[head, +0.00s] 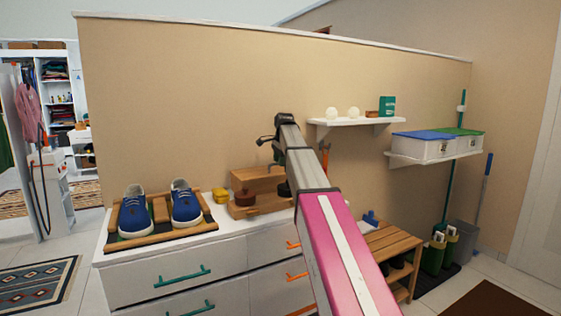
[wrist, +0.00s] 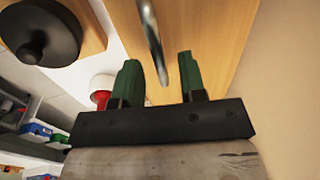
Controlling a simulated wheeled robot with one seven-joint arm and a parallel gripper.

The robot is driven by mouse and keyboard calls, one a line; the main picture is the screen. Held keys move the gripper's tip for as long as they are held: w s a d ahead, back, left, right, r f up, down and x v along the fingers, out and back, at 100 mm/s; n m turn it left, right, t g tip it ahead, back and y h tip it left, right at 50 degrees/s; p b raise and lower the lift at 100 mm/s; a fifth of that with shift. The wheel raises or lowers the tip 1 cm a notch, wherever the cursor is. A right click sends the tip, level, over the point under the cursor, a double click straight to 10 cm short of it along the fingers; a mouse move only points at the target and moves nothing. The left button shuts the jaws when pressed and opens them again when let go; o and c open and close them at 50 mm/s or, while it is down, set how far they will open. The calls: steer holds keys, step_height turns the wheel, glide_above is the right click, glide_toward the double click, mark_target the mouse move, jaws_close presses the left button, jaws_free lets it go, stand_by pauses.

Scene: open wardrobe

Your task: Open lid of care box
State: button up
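A wooden box (head: 258,184), which looks like the care box, stands on the white dresser, partly hidden behind my arm. In the wrist view a pale wooden panel (wrist: 212,30) fills the top middle, with a curved metal handle (wrist: 151,35) in front of it. My gripper (wrist: 160,80) is open, with its two green fingers either side of the handle's near end. Gaps show between the fingers and the handle; I cannot tell contact in depth. The lid's state is unclear.
A tray (head: 157,235) with blue shoes sits left on the dresser (head: 172,257); a yellow cup (head: 221,195) and a brown round tin (head: 245,197) are close to the box. A black round object (wrist: 42,32) is left of the fingers. A wall shelf (head: 352,121) is at right.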

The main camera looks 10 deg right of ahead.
jaws_close()
steer(key=shift+w+r, duration=0.1)
steer(key=shift+r, duration=0.05)
steer(key=shift+w+a+r, duration=0.2)
steer(key=shift+w+r, duration=0.4)
steer(key=shift+r, duration=0.3)
steer(key=w+a+r, duration=0.3)
steer(key=w+r, duration=0.2)
steer(key=w, duration=0.4)
steer(key=shift+r, duration=0.2)
steer(key=shift+s, duration=0.1)
